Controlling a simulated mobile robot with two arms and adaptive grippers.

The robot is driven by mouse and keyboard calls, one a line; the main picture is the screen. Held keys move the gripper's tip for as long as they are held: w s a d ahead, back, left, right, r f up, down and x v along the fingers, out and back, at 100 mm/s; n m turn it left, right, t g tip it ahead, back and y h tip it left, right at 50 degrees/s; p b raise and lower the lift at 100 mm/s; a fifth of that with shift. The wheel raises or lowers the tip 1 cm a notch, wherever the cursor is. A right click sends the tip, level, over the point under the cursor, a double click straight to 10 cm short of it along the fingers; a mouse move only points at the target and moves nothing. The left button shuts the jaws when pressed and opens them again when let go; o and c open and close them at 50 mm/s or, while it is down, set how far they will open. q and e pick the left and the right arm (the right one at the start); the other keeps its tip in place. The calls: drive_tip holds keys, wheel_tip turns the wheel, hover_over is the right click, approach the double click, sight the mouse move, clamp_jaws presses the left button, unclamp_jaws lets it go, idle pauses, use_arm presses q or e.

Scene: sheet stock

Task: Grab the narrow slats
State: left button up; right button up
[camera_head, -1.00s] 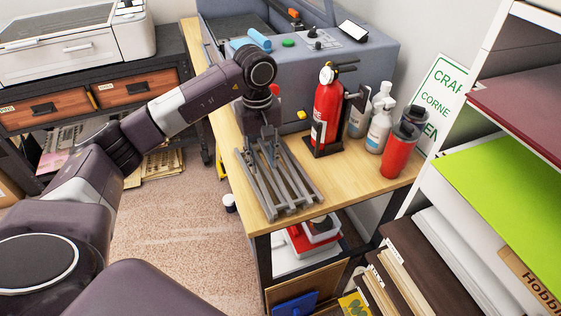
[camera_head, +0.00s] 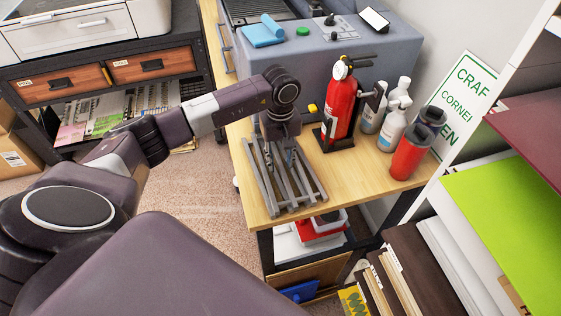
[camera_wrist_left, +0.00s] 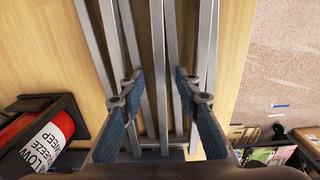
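Several narrow grey slats (camera_head: 299,181) lie side by side on the wooden table, near its front left corner. In the left wrist view the slats (camera_wrist_left: 158,45) run lengthwise, with gaps between them and crosspieces at the near end. My left gripper (camera_head: 280,152) is over the far part of the slats, pointing down. In the left wrist view its two blue-padded fingers (camera_wrist_left: 159,82) are spread apart, with some middle slats between them and others outside. Whether the fingers touch any slat I cannot tell. My right gripper is not in view.
A red fire extinguisher (camera_head: 341,100) in a black stand, white bottles (camera_head: 393,127) and a red container (camera_head: 408,157) stand right of the slats. A large grey machine (camera_head: 300,65) is behind. A shelf with sheets (camera_head: 515,200) is at the right.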

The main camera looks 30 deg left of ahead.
use_arm(q)
drive_tip(key=c, duration=0.7)
clamp_jaws()
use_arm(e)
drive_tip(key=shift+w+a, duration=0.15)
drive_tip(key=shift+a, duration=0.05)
use_arm(q)
drive_tip(key=shift+r, duration=0.2)
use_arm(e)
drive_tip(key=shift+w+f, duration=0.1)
